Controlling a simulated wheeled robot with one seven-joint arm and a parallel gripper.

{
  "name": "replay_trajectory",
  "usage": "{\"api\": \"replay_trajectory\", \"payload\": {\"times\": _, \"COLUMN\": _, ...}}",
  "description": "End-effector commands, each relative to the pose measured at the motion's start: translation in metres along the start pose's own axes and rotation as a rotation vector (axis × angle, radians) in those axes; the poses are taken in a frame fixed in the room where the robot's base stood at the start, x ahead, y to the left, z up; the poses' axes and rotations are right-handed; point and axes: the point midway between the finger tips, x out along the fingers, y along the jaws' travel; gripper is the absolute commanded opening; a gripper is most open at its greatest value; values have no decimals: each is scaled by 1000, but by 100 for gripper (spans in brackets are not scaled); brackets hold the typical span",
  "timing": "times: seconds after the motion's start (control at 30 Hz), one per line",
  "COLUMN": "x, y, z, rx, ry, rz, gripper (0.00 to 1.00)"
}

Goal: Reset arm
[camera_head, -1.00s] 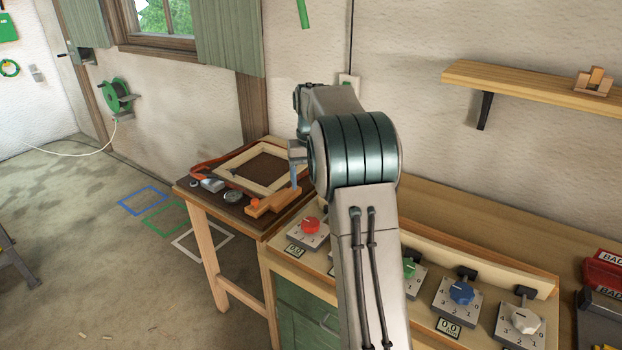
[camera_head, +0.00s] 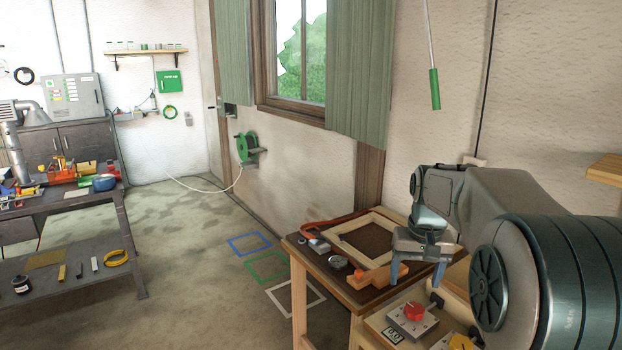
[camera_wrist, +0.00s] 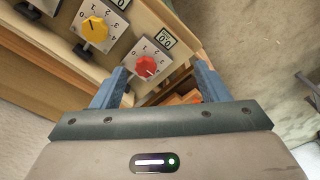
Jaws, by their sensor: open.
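My gripper (camera_head: 418,272) is open, its two fingers pointing down above the small side table and the near end of the dial bench in the head view. In the wrist view my gripper (camera_wrist: 162,82) shows both fingers apart, with nothing held between them. A red dial (camera_wrist: 146,66) on a grey plate shows between and beyond the fingers, with a yellow dial (camera_wrist: 95,30) to its left. The red dial (camera_head: 414,311) also shows just below the gripper in the head view. My arm hides much of the bench on the right.
The side table (camera_head: 352,296) carries a pale wooden frame (camera_head: 350,237), an orange clamp-like block (camera_head: 380,277) and small tools. A green handle (camera_head: 435,90) hangs on a cord above. Coloured floor outlines (camera_head: 268,266) lie left of the table. Open floor extends left towards a dark workbench (camera_head: 75,279).

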Motion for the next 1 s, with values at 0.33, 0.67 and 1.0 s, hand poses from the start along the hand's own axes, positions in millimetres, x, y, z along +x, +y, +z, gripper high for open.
{"api": "replay_trajectory", "payload": {"times": 0.33, "x": -7, "y": -28, "z": 126, "rx": -79, "ry": 91, "rz": -11, "gripper": 68}}
{"api": "replay_trajectory", "payload": {"times": 0.67, "x": 22, "y": -36, "z": 224, "rx": -140, "ry": 159, "rz": -16, "gripper": 68}}
{"api": "replay_trajectory", "payload": {"times": 1.0, "x": 31, "y": -36, "z": 242, "rx": -151, "ry": 172, "rz": -16, "gripper": 68}}
